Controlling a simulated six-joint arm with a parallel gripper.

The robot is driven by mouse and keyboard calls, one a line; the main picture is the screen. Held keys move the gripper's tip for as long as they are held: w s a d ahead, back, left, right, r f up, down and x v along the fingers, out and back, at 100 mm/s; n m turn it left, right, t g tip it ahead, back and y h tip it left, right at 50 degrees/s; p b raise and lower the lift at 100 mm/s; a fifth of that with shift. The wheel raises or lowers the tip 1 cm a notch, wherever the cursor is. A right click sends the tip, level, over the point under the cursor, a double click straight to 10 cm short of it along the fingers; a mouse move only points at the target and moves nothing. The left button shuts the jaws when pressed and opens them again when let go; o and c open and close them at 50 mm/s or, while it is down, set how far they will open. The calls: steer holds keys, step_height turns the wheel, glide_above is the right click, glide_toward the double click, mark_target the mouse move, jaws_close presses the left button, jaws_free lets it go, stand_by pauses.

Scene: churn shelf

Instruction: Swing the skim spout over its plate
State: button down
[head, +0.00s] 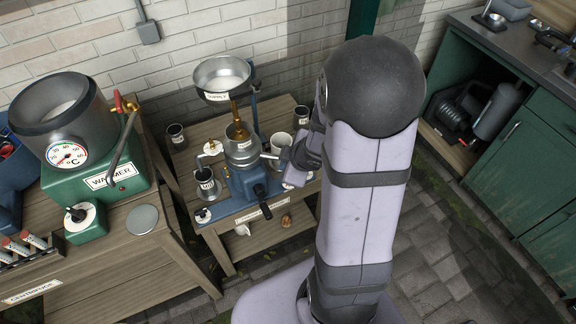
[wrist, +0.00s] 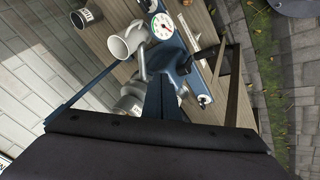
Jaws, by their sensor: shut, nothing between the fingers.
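The blue separator (head: 245,180) stands on a wooden bench, with a metal bowl marked SUPPLY (head: 222,76) above it. A grey spout (head: 270,157) reaches right from its metal body, towards a white mug (head: 280,142). Another spout reaches left above a dark metal cup (head: 207,184). I cannot read which spout is the skim one, and its plate is not clearly told apart. My gripper (head: 297,172) is just right of the separator, partly hidden by my arm.
A black crank handle (head: 264,205) sticks out at the separator's front. Dark labelled cups (head: 301,114) stand along the bench's back. A green warmer (head: 108,178) with a dial stands on the left bench. A dial (wrist: 160,27) shows beyond the mug in the wrist view.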

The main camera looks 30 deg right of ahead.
steer(key=w+d+f+b, duration=0.1)
steer(key=w+d+f, duration=0.1)
steer(key=w+f, duration=0.4)
steer(key=shift+w+f+b, duration=0.25)
steer(key=shift+f+b, duration=0.05)
steer(key=shift+b, duration=0.05)
steer(key=shift+d+r+p, duration=0.1)
steer(key=shift+p, duration=0.25)
